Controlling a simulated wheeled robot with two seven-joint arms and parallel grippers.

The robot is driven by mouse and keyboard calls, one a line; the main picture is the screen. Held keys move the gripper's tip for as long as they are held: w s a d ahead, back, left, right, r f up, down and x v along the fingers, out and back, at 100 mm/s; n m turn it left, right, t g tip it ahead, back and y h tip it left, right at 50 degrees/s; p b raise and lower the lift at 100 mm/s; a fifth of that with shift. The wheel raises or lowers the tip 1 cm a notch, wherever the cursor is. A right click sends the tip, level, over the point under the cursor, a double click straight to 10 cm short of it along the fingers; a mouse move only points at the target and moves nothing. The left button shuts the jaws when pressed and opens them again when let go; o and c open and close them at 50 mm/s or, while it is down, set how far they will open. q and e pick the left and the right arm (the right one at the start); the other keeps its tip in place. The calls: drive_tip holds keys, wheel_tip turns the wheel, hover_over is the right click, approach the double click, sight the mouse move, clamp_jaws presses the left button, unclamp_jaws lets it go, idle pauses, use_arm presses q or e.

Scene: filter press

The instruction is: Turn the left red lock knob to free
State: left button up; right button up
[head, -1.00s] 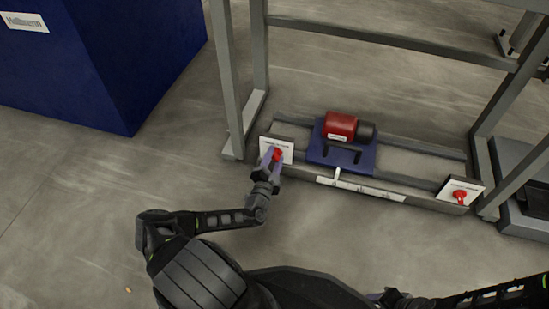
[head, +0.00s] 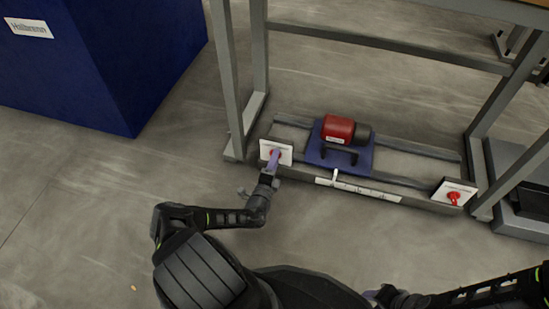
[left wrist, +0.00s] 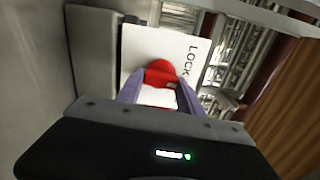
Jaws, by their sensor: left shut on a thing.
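The left red lock knob (left wrist: 160,74) sits on a white plate (head: 283,148) marked "LOCK" in the left wrist view, at the left end of the rail frame. My left gripper (head: 274,158) is at this knob, its purple fingers on either side of it and shut on it; it also shows in the left wrist view (left wrist: 160,92). The fingers hide most of the knob in the head view. The right red knob (head: 454,198) is on another white plate at the right end. My right gripper (head: 374,294) is at the bottom edge, its fingers mostly hidden.
A blue carriage (head: 318,154) with a red and black motor (head: 338,129) rides on the rails between the plates. Grey frame legs (head: 226,80) stand close to the left plate. A large blue cabinet (head: 110,70) stands at the upper left. The floor in front is clear.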

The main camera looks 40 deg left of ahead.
use_arm(q)
drive_tip(key=shift+f+m+p, duration=0.15)
drive_tip(key=shift+m+p, duration=0.8)
drive_tip(key=shift+m, duration=2.15)
drive_tip(key=shift+a, duration=0.1)
drive_tip(key=o, duration=1.4)
drive_tip(key=shift+s, duration=0.1)
drive_tip(key=p+v, duration=0.3)
drive_tip(key=v, duration=0.4)
drive_tip(key=shift+s, duration=0.35)
